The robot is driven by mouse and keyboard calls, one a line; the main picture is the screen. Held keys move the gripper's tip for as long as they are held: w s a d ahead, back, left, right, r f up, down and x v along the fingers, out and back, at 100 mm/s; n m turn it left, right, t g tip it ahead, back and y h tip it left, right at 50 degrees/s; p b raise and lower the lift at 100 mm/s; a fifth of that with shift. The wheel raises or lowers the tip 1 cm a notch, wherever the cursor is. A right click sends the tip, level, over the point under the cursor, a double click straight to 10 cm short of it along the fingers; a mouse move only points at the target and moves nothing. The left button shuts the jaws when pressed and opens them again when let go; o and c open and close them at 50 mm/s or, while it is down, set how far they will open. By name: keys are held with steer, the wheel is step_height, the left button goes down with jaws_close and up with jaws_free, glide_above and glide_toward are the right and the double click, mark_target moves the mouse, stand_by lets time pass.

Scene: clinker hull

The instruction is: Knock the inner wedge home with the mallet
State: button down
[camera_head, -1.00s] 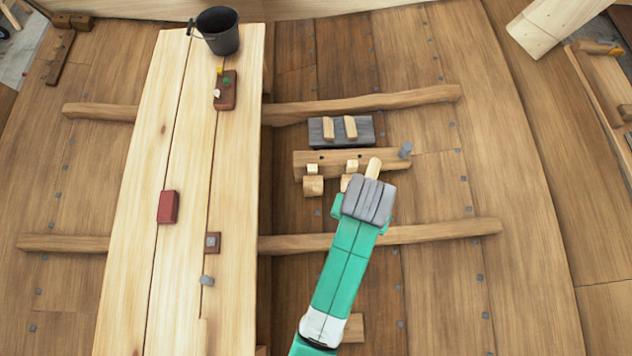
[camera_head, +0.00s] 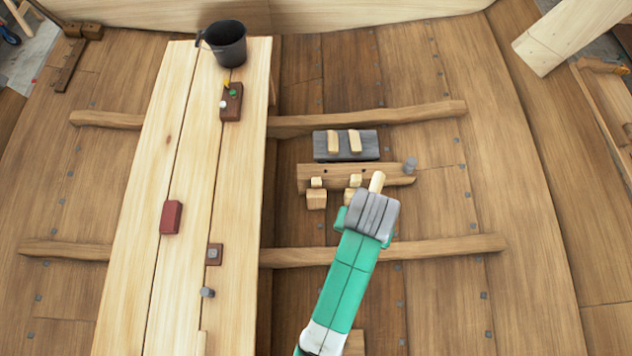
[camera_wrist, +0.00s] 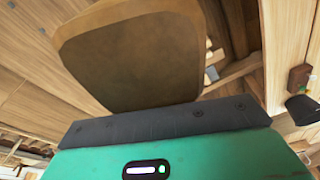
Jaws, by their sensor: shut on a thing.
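My gripper (camera_head: 372,212) is at the centre right, shut on the mallet. A pale rounded wooden end of the mallet (camera_head: 377,181) sticks out past the grey fingers in the head view. In the wrist view a large brown wooden part of the mallet (camera_wrist: 140,60) fills the upper middle, close to the camera. Two small pale wedges, one at left (camera_head: 316,182) and one at right (camera_head: 355,180), stand at the near edge of a wooden bar (camera_head: 340,173). The mallet end is just right of the right wedge; whether they touch I cannot tell. My gripper partly hides a block below that wedge.
A dark slab (camera_head: 320,147) with two pale pieces lies behind the bar. The plank bench (camera_head: 185,150) at left carries a bucket (camera_head: 228,43), a red block (camera_head: 171,217) and small items. Ribs cross the hull floor.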

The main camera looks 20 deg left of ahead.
steer(key=shift+r, duration=0.15)
step_height(320, 180, up, 5)
steer(key=p, duration=0.3)
steer(key=shift+p, duration=0.3)
steer(key=shift+f, duration=0.85)
